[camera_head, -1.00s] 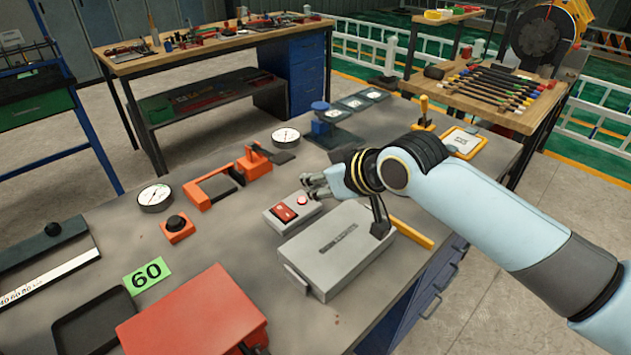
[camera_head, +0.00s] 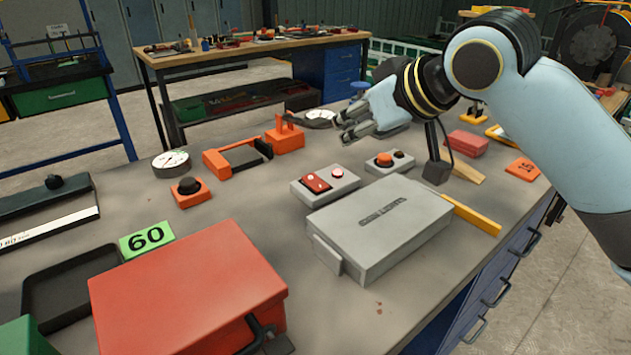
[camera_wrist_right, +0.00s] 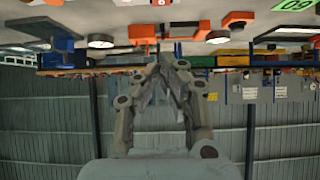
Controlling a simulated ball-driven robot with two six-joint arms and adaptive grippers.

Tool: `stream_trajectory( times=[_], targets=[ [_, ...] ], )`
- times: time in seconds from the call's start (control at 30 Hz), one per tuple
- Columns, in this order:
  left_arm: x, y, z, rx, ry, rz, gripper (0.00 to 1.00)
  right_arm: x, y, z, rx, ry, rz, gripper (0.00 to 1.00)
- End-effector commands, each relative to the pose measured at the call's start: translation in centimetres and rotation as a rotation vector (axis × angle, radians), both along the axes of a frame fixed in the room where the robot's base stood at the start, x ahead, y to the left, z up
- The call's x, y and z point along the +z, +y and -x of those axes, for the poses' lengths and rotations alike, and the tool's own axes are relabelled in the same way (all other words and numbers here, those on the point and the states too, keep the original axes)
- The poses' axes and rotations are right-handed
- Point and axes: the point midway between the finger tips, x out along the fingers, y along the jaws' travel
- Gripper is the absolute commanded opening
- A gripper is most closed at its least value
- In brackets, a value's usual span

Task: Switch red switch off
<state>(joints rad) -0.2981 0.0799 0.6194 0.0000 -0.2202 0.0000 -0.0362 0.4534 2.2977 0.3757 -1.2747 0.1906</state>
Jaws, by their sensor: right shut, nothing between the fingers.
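The box lies on the grey workbench, behind a larger grey case. Whether the rocker is on or off is too small to tell. My right gripper (camera_head: 346,131) is shut and empty, raised above and behind the switch box in the picture, apart from it. Its closed fingers also show in the right wrist view (camera_wrist_right: 172,62). My left gripper is not in view.
The large grey case (camera_head: 382,229) stands in front of the switch box. Another grey button box (camera_head: 390,162) is to its right. A red case (camera_head: 185,290) fills the front left. Bare bench lies left of the switch.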

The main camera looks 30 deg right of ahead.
Motion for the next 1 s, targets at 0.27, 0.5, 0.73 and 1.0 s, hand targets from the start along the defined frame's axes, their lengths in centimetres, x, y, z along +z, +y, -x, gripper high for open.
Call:
stream_trajectory(
  times=[0.27, 0.5, 0.73, 1.0],
  targets=[
    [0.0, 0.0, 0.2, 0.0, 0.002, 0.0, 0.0, 0.0, 0.0, -0.1, 0.001, -0.003, 0.0, 0.0],
    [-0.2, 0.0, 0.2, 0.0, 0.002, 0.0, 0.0, -0.6, 0.1, -0.8, -0.002, -0.003, -0.003, 0.0],
    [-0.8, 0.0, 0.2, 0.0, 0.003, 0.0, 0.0, -3.3, 0.7, -4.1, -0.001, -0.001, -0.007, 0.0],
    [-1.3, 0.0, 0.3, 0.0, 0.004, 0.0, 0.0, -7.0, 1.2, -8.1, 0.0, 0.001, -0.001, 0.0]
  ],
)
